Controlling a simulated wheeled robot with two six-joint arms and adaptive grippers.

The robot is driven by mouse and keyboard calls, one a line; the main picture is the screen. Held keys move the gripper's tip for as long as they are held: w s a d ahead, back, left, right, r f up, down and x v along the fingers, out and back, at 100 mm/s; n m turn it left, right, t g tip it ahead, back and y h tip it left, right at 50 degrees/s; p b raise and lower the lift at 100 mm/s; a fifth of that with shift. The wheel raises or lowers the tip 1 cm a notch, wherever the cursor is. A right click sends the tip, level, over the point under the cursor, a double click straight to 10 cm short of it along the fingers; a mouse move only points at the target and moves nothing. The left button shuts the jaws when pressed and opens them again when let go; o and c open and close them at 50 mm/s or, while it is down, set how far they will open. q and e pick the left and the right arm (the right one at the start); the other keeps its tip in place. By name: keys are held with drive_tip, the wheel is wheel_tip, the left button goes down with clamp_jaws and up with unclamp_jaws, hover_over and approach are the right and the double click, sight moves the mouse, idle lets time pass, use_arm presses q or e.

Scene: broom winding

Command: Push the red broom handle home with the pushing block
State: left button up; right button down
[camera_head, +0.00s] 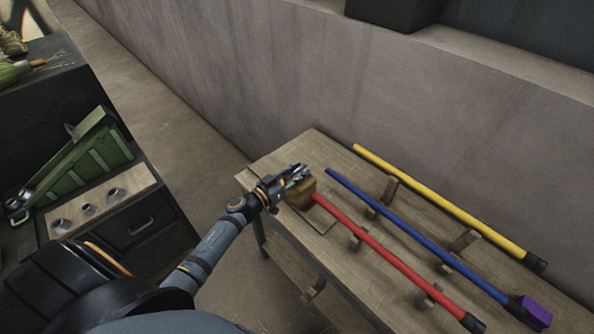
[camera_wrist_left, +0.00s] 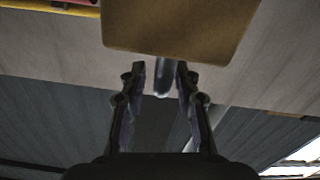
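The red broom handle (camera_head: 378,249) lies slantwise on the wooden bench. In the left wrist view, the block (camera_wrist_left: 180,25) fills the top middle, just beyond the fingertips (camera_wrist_left: 162,75). The fingers stand partly apart, with a dark rounded piece with a pale end between them. Whether they clamp it is unclear. My right gripper is out of view.
A blue handle (camera_head: 415,237) with a purple end (camera_head: 531,311) and a yellow handle (camera_head: 440,204) lie beside the red one, on small wooden supports (camera_head: 463,241). A wall (camera_head: 300,75) runs behind the bench. A dark cabinet with a green case (camera_head: 82,163) stands left.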

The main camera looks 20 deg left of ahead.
use_arm(q)
drive_tip(key=v, duration=1.2)
drive_tip(key=shift+f, duration=0.1)
